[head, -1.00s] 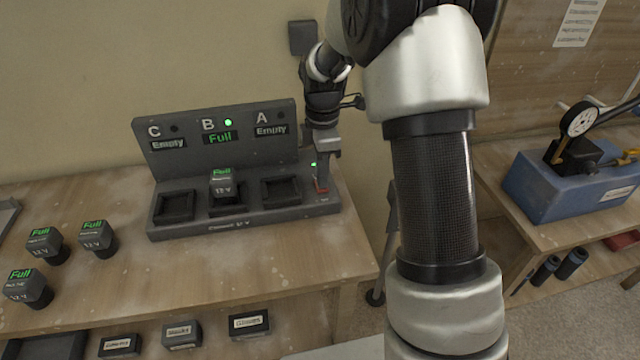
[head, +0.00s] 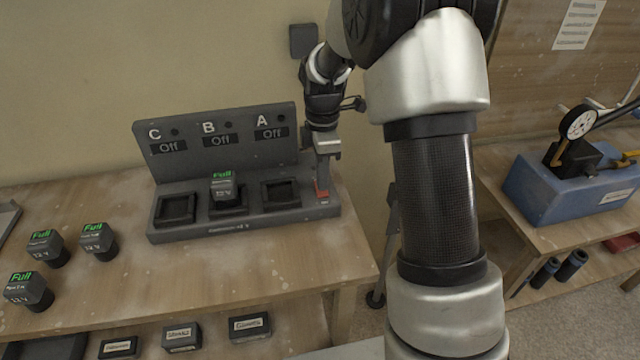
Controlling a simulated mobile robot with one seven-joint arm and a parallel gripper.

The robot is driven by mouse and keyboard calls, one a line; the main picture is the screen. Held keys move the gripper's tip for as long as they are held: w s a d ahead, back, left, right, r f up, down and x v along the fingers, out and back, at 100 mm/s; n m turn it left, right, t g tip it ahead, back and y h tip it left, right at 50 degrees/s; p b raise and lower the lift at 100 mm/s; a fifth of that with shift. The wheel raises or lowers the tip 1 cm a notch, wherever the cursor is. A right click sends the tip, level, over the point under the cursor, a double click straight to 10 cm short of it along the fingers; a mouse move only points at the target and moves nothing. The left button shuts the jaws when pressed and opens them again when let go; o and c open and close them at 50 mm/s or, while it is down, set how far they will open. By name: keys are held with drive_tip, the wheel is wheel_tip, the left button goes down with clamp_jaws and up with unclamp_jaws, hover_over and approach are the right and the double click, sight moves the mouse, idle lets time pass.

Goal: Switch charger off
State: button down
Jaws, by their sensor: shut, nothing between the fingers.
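The charger (head: 255,222) is a dark grey unit on the left bench, with a back panel marked C, B and A. All three displays read "Off", and no green light shows. A battery (head: 223,187) with a green "Full" label sits in bay B. Bays C (head: 175,209) and A (head: 281,192) are empty. A red switch (head: 322,194) is at the charger's right end. My gripper (head: 322,180) is shut and empty, pointing down at the switch. Its tips partly hide the switch, and I cannot tell whether they touch it.
Several "Full" batteries (head: 47,249) stand on the bench left of the charger. Labelled boxes (head: 182,336) sit on the shelf below. A blue device with a dial gauge (head: 560,190) is on the right bench. The bench front before the charger is clear.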

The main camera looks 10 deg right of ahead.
wheel_tip(320, 180, up, 6)
drive_tip(key=p, duration=0.3)
drive_tip(key=shift+f+p, duration=0.1)
drive_tip(key=shift+p, duration=0.3)
wheel_tip(320, 180, up, 9)
drive_tip(key=m+t, duration=0.1)
drive_tip(key=m, duration=0.3)
hover_over(322, 192)
drive_tip(key=s, duration=0.5)
drive_tip(key=s+r+m+t+p, duration=0.2)
drive_tip(key=s+r+m, duration=0.3)
drive_tip(key=s+r, duration=0.25)
drive_tip(key=s+r+m+t, duration=0.2)
drive_tip(key=s+r+m, duration=0.1)
drive_tip(key=s+m, duration=0.6)
drive_tip(key=s, duration=0.4)
drive_tip(key=shift+s+t+p, duration=0.2)
drive_tip(key=shift+t+p, duration=0.1)
drive_tip(key=shift+p, duration=0.05)
